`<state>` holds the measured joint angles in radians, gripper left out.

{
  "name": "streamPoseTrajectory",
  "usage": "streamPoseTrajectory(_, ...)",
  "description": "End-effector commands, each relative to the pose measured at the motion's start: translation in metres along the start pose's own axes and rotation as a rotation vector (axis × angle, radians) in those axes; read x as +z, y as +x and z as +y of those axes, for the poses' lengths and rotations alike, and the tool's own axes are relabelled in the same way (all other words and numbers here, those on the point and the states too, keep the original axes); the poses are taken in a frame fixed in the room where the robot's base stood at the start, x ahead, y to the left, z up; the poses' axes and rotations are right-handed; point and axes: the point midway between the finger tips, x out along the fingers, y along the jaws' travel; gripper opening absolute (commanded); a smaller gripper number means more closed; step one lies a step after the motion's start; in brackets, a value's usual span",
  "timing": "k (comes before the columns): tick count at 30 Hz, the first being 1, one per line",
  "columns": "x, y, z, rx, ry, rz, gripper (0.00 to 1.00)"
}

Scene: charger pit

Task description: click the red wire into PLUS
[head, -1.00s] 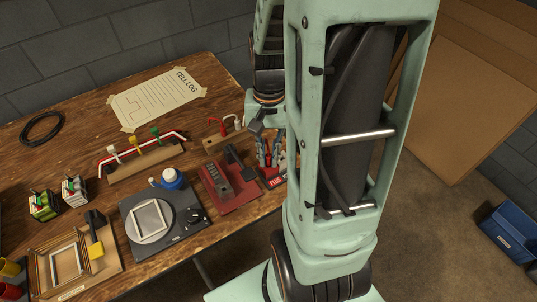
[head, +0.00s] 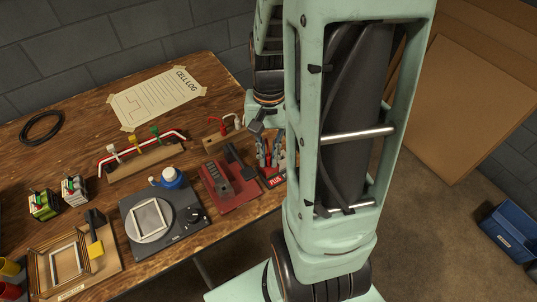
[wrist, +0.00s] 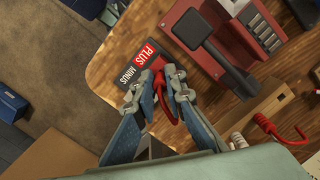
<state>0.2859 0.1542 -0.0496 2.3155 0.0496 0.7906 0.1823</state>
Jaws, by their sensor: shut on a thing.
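My gripper (wrist: 156,86) is shut on the red wire (wrist: 169,114), whose red end sits between the fingertips and whose loop hangs between the fingers. In the head view my gripper (head: 269,148) and the wire are small and partly behind my arm. The dark terminal block (wrist: 112,62) lies near the table's corner with a red PLUS label (wrist: 146,52) and a dark MINUS label (wrist: 129,74). The fingertips are over or right beside the block's label side. The fingers hide the contact, so I cannot tell whether the wire end is in the PLUS opening.
A red device with a black lever (wrist: 205,40) stands close beside the block. A wooden rack (wrist: 262,108) with a red hooked lead and a white coiled one is on the other side. A turntable-like dark unit (head: 128,218) and a wooden rail (head: 145,163) stand farther left.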

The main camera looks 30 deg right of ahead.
Motion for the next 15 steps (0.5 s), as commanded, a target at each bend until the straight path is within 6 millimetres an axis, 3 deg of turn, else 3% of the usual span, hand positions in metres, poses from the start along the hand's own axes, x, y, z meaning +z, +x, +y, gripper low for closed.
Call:
streamPoseTrajectory(11, 0.0000, -0.0003, -0.0001, 0.000, 0.000, 0.000, 0.00)
streamPoseTrajectory(12, 0.0000, -0.0003, -0.0001, 0.000, 0.000, 0.000, 0.12)
streamPoseTrajectory(15, 0.0000, -0.0003, -0.0001, 0.000, 0.000, 0.000, 0.23)
